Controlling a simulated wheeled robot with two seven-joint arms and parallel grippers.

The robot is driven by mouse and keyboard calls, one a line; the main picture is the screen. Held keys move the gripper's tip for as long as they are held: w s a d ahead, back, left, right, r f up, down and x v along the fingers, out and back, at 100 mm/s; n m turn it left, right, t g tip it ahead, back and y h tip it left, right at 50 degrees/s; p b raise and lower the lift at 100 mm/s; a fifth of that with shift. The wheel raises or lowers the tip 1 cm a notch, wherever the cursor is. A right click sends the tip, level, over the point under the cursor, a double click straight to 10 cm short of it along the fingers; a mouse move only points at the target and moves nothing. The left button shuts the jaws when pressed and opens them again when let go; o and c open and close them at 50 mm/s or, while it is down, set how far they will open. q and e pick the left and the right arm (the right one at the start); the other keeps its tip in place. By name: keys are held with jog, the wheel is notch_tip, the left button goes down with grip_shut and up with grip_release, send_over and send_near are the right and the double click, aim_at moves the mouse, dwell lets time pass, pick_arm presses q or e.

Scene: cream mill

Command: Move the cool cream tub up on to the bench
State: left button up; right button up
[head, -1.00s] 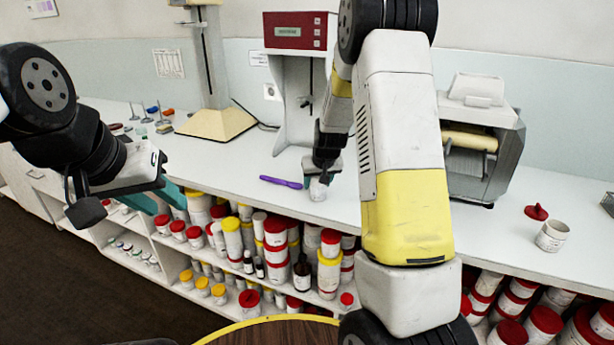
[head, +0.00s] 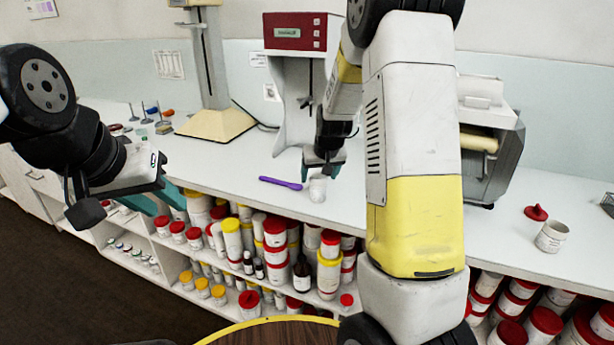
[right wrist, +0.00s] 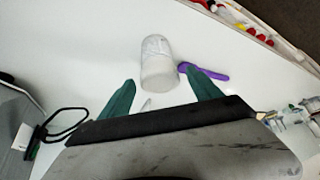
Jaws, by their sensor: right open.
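A small white tub (head: 317,190) stands upright on the white bench (head: 240,165), near its front edge. In the right wrist view the tub (right wrist: 157,62) shows just beyond my fingertips, about midway between them. I cannot read its label. My right gripper (head: 322,168) is open and empty, just behind and above the tub in the head view. Its two teal fingers (right wrist: 160,78) are spread apart in the right wrist view. My left gripper (head: 158,203) is open and empty, in front of the bench's left part.
A purple spatula (head: 281,183) lies beside the tub. An open white jar (head: 551,237) and red lid (head: 536,212) are at the right. A red-topped machine (head: 295,32) stands behind. Shelves below hold many lidded tubs (head: 275,232). A round wooden top (head: 270,335) is in front.

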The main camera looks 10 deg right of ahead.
jog(key=s+a+r+y, duration=0.2)
jog(key=s+a+r, duration=0.1)
jog(key=s+r, duration=1.3)
jog(key=s+a+r, duration=0.1)
jog(key=s, duration=1.5)
jog(key=shift+a, duration=0.4)
